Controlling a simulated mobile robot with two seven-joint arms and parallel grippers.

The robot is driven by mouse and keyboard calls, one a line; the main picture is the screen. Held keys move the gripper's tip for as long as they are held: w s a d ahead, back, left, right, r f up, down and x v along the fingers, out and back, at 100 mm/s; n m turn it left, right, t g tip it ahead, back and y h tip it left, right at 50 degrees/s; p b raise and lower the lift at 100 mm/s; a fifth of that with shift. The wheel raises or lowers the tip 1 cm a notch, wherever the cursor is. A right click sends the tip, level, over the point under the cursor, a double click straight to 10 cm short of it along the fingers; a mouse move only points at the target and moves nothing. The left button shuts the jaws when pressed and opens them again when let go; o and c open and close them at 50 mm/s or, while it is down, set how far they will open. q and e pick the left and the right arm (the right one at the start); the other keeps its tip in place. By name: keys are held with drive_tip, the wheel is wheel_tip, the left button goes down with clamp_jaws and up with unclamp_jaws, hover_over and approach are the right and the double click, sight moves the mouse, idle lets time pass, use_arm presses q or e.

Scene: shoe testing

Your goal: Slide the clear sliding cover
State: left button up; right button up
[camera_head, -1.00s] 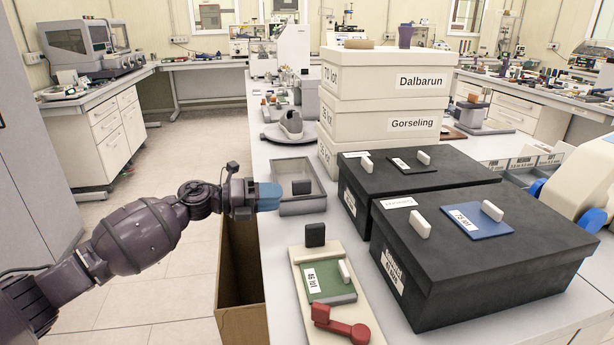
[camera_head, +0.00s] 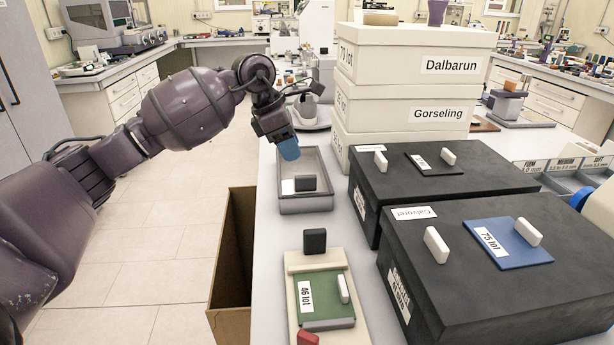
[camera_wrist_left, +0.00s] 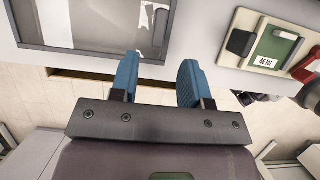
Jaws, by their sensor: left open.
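The clear sliding cover, with a dark block handle (camera_head: 305,184), lies on a grey rectangular tray (camera_head: 282,178) on the bench. In the left wrist view the see-through cover (camera_wrist_left: 85,18) is at upper left, with its dark handle (camera_wrist_left: 160,27) at its right end. My left gripper (camera_head: 289,150) has blue fingers pointing down over the tray's far part, beyond the handle in the head view. In the left wrist view the gripper (camera_wrist_left: 158,78) is open and empty, its fingers apart and the handle ahead of the gap.
A cream holder with a green plate (camera_head: 325,298) and a black block (camera_head: 314,241) sits nearer on the bench. Black boxes (camera_head: 480,290) stand right of the tray, white stacked boxes (camera_head: 405,110) behind. A cardboard box (camera_head: 230,315) stands below the bench's left edge.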

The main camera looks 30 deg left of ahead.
sight(305, 176)
use_arm(q)
drive_tip(key=b+x, duration=0.1)
drive_tip(key=x, duration=0.8)
drive_tip(key=shift+r, duration=0.1)
clamp_jaws()
